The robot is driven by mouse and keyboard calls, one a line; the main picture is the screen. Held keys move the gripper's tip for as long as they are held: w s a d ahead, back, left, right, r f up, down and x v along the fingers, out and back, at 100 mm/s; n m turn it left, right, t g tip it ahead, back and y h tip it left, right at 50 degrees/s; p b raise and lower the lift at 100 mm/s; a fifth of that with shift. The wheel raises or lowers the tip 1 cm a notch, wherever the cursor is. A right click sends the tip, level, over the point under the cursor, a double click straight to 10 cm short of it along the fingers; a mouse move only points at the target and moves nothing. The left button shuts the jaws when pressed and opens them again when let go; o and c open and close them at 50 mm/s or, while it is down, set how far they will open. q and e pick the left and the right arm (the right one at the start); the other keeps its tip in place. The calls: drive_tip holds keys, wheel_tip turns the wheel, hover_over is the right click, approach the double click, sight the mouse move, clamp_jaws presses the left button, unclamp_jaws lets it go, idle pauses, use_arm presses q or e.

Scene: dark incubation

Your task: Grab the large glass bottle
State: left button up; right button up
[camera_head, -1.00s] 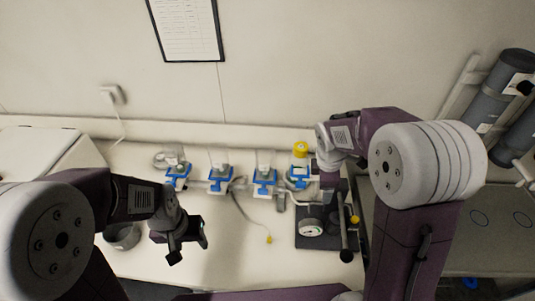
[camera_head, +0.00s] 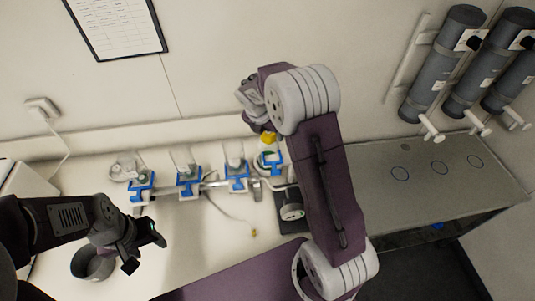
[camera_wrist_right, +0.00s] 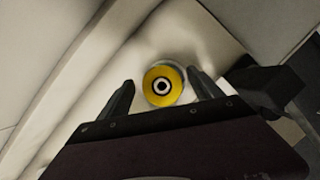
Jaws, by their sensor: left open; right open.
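A clear glass bottle with a yellow cap (camera_head: 268,139) stands at the right end of a row of glass vessels in blue holders. My right arm partly hides it in the head view. In the right wrist view the round yellow cap (camera_wrist_right: 162,86), with a black and white ring, shows from above between the fingers of my open right gripper (camera_wrist_right: 161,79). I cannot tell the height gap between fingers and cap. The fingers hold nothing. My left gripper (camera_head: 146,253) is open and empty at the lower left, above the bench.
Other glass vessels stand in blue holders (camera_head: 189,182) to the left. A metal pot (camera_head: 92,263) is near my left gripper. A dark device with a round dial (camera_head: 291,211) sits below the bottle. Grey cylinders (camera_head: 445,62) hang on the right wall.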

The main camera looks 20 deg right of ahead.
drive_tip(key=shift+d+f, duration=0.3)
drive_tip(key=shift+f, duration=0.3)
drive_tip(key=shift+d+f, duration=0.25)
drive_tip(key=shift+f, duration=0.3)
drive_tip(key=shift+w+f, duration=0.35)
drive_tip(key=shift+w, duration=0.05)
drive_tip(key=shift+s, duration=0.15)
clamp_jaws()
drive_tip(key=shift+r, duration=0.15)
